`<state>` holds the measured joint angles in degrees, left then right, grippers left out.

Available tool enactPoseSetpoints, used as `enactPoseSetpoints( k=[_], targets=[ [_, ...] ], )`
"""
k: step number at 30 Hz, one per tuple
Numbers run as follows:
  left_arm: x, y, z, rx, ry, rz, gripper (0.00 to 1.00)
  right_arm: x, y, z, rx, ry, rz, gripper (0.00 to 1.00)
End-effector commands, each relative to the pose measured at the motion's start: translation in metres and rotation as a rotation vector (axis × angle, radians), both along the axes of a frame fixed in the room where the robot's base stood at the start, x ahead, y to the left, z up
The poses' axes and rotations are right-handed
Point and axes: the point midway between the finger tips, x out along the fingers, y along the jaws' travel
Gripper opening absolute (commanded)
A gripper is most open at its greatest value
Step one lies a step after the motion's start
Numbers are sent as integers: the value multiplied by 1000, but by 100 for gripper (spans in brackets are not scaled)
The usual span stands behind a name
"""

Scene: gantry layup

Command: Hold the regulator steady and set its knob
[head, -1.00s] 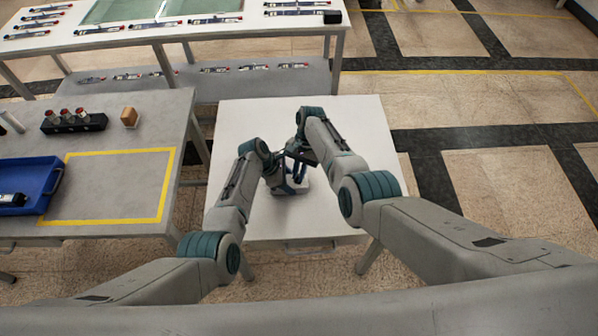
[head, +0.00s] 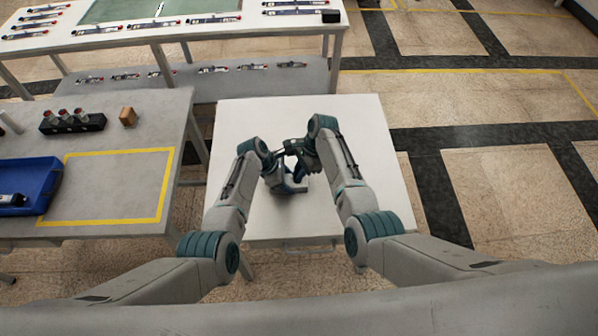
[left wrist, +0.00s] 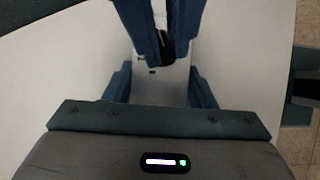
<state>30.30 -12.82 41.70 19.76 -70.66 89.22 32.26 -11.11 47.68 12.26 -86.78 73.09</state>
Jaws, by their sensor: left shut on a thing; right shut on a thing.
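In the left wrist view, my left gripper (left wrist: 165,38) has blue fingers around a narrow pale and dark part. My right gripper (head: 294,158) comes down from the upper right and is shut at the top of the regulator. The knob is hidden there, so its setting cannot be read.
The white table (head: 245,125) is otherwise clear. At left, a grey bench (head: 120,190) carries a blue tray (head: 45,190), a black rack (head: 72,122) and a small brown block (head: 128,116). A long table (head: 130,44) with several parts stands behind.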

Motion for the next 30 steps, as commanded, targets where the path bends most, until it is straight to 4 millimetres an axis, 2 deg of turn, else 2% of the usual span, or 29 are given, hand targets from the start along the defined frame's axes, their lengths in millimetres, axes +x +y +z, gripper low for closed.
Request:
enactPoseSetpoints(
  k=[15, 16, 19, 30],
  targets=[
    [0, -1, 1, -2, 1, -2, 14, 1, -1, 0, -2, -3, -24, 0],
    [0, -1, 1, -3, 1, -2, 14, 1, -1, 0, -2, -3, -24, 13],
    [0, -1, 1, -2, 0, -1, 14, 1, -1, 0, -1, -3, -23, 32],
    [0, 0, 1, -1, 0, -1, 14, 1, -3, 5, 0, -2, -21, 32]
  ],
)
